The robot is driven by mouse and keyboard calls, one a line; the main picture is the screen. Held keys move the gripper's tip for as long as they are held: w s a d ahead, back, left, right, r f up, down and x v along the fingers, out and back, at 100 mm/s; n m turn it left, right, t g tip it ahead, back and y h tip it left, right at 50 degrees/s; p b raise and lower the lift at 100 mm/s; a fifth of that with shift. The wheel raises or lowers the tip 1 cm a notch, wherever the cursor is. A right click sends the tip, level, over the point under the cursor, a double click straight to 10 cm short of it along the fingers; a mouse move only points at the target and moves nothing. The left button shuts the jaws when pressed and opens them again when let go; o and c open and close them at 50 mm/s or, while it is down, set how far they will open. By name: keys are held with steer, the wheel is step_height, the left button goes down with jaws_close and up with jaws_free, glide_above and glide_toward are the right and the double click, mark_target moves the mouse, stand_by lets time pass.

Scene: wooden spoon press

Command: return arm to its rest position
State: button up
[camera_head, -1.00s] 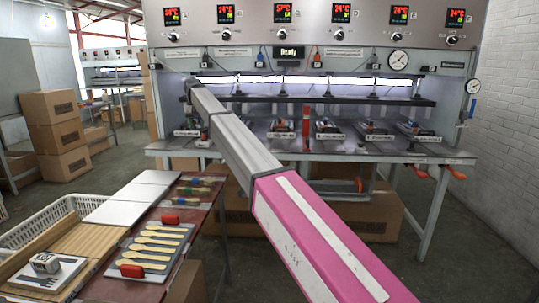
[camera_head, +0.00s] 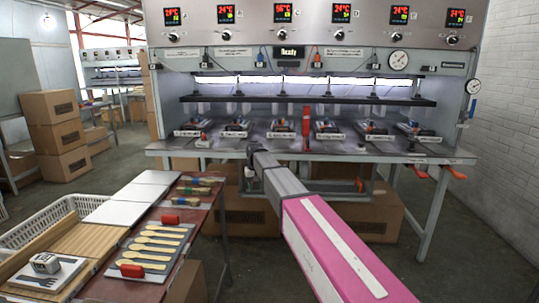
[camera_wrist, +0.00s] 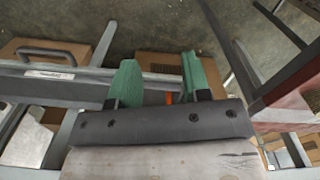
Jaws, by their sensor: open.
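My arm shows in the head view as a pink and grey boom reaching from the bottom right toward the front of the press (camera_head: 400,155). Its far end is in front of the press bench, and my fingers cannot be made out there. In the wrist view my gripper (camera_wrist: 158,85) has two green fingers standing well apart. It is open, with nothing between the fingers. Behind the fingers are the concrete floor, cardboard and a metal frame bar of the bench.
A table at the lower left holds wooden spoons (camera_head: 153,247) on a grey board, brushes (camera_head: 195,190), white plates (camera_head: 110,213) and a white basket (camera_head: 45,228). Cardboard boxes (camera_head: 250,213) stand under the press bench. Open floor (camera_head: 475,240) lies at the right.

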steer(key=s+d+f+m, duration=0.1)
steer(key=s+d+f, duration=0.5)
steer(key=s+d, duration=0.2)
steer(key=s+d+f+m, duration=0.1)
steer(key=s+d+f, duration=0.4)
steer(key=s+d, duration=0.4)
steer(key=s+d+f+m, duration=0.1)
steer(key=s+d+f, duration=0.5)
steer(key=s, duration=0.8)
steer(key=shift+d+f, duration=0.3)
steer(key=shift+d, duration=0.9)
